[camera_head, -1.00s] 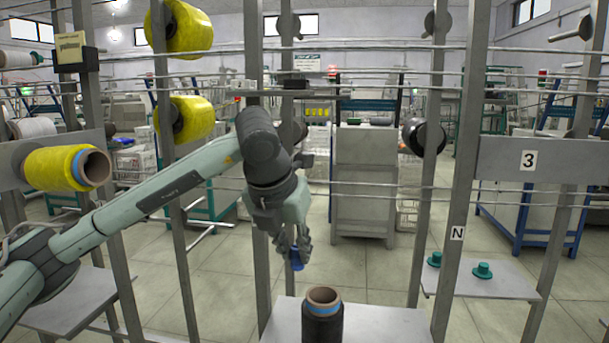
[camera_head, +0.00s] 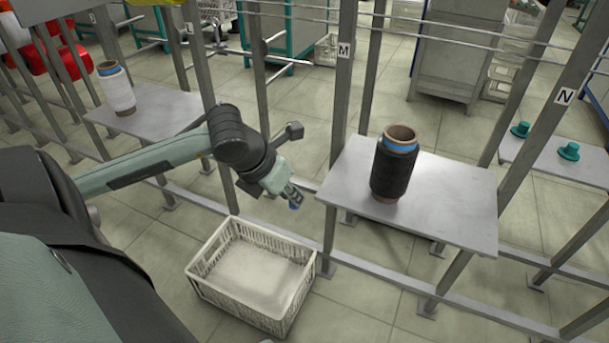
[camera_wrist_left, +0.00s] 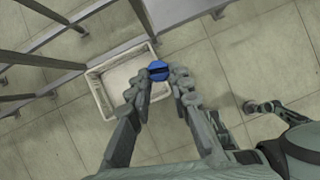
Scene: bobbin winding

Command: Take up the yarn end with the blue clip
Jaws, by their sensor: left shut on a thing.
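My left gripper (camera_head: 292,194) is shut on the blue clip (camera_head: 295,205), whose small blue end sticks out below the fingers. In the left wrist view the blue clip (camera_wrist_left: 158,70) sits between the two fingertips of the left gripper (camera_wrist_left: 165,80). A black yarn bobbin (camera_head: 392,172) with a blue band and a brown tube stands upright on a grey shelf (camera_head: 450,215). The gripper hangs to the left of this shelf, apart from the bobbin. I cannot make out a loose yarn end.
A white crate (camera_head: 205,262) stands on the floor below the left gripper. Grey posts, one labelled M (camera_head: 344,50), and rails frame the shelf. A white bobbin (camera_head: 117,90) stands on another shelf at left. Teal pegs (camera_head: 569,152) sit on a shelf at right.

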